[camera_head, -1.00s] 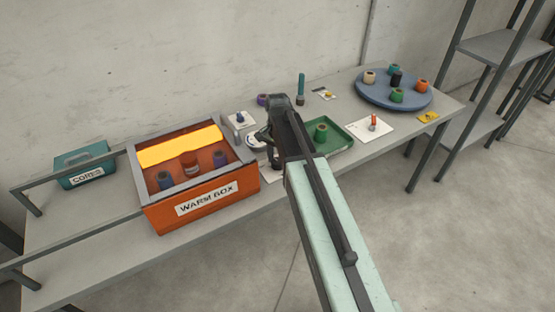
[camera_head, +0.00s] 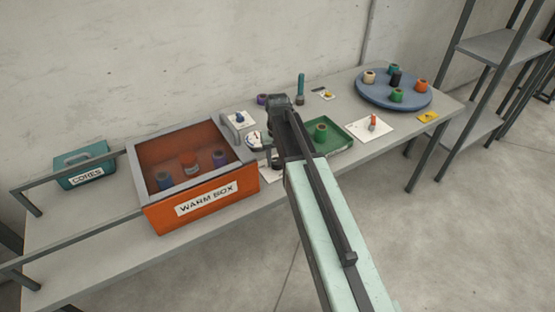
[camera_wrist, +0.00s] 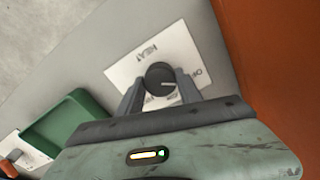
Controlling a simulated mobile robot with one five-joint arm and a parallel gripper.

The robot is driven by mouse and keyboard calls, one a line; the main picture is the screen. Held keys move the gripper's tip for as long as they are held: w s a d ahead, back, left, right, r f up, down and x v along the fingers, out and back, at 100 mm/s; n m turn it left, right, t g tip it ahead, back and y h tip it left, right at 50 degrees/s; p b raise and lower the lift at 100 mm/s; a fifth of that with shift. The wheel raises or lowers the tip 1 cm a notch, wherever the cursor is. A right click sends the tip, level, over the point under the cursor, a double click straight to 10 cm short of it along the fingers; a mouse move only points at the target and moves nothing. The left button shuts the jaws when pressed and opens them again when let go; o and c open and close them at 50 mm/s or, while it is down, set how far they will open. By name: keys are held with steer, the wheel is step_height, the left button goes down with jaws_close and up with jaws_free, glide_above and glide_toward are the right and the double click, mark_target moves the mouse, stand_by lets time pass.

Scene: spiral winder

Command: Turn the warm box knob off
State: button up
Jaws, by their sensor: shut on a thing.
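The warm box (camera_head: 205,205) is an orange open-topped box with a grey rim and a "WARM BOX" label in the camera_head view. In the wrist view the dark round knob (camera_wrist: 159,74) sits on a white plate (camera_wrist: 130,71) marked "HEAT", with a partly covered "OF…" marking at the right. The knob's white line points right, toward that marking. My gripper (camera_wrist: 160,88) is shut on the knob, one finger on each side. In the camera_head view my arm largely hides the knob.
A green tray (camera_head: 343,142) with a green spool lies right of my gripper. A blue round tray (camera_head: 365,97) with several spools stands farther right. A teal cores box (camera_head: 84,164) is at the left. The orange box wall (camera_wrist: 270,60) is close in the wrist view.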

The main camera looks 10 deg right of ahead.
mark_target(277, 161)
steer(key=shift+w+n, duration=0.1)
steer(key=shift+n, duration=0.3)
steer(key=o, duration=1.4)
steer(key=shift+c, duration=0.2)
steer(key=shift+r, duration=0.15)
step_height(277, 161, up, 8)
steer(key=p, duration=0.8)
steer(key=shift+f, duration=0.25)
